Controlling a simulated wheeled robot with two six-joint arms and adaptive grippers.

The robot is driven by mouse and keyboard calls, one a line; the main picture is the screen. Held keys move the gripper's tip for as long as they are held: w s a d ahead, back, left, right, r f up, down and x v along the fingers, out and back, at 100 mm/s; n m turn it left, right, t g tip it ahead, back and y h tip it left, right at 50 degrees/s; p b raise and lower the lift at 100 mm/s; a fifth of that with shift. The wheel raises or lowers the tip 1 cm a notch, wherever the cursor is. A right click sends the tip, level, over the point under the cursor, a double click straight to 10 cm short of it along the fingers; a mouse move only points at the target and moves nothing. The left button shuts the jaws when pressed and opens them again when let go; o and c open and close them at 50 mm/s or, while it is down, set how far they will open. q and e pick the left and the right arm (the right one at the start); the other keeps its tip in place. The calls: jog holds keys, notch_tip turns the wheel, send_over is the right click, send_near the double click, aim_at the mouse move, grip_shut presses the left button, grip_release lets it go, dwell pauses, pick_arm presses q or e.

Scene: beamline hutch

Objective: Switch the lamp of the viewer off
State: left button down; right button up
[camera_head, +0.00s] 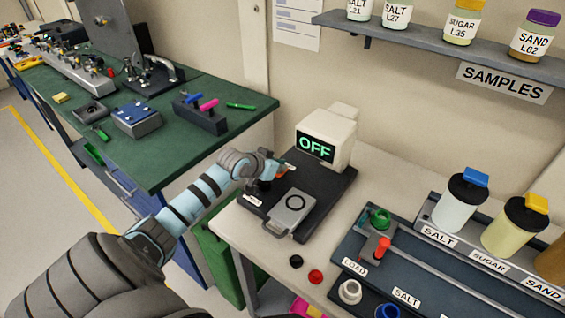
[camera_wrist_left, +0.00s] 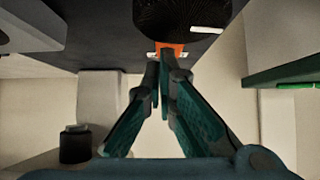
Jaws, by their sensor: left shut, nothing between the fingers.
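The viewer is a pale box (camera_head: 341,135) on a dark base (camera_head: 333,190), with a screen (camera_head: 315,147) that reads OFF in green. A grey slab with a ring mark (camera_head: 290,210) lies on the front of the base. My left gripper (camera_head: 284,168) is over the left part of the base, just in front of the box. In the left wrist view my left gripper (camera_wrist_left: 163,62) is shut and empty. Its tips are at an orange piece (camera_wrist_left: 175,49) beside a black round knob (camera_wrist_left: 182,14) with a white mark; contact is unclear. My right gripper is out of view.
A green-topped bench (camera_head: 180,150) with tools stands at the left. At the right, a tray (camera_head: 350,222) and a rack with labelled jars (camera_head: 453,205) crowd the pale table. Loose caps (camera_head: 316,276) lie near its front edge. A samples shelf (camera_head: 420,38) hangs above.

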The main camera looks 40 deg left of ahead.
aim_at(279, 176)
pick_arm(q)
jog(key=shift+r, duration=0.1)
jog(key=r+p, duration=0.1)
jog(key=p, duration=0.1)
jog(key=r+p, duration=0.3)
jog(key=r, duration=0.1)
jog(key=shift+s+r+p, duration=0.1)
jog(key=shift+s+p, duration=0.15)
jog(key=shift+p, duration=0.15)
jog(key=p+v, duration=0.1)
jog(key=v, duration=0.7)
jog(key=shift+s+r, duration=0.2)
jog(key=shift+r, duration=0.15)
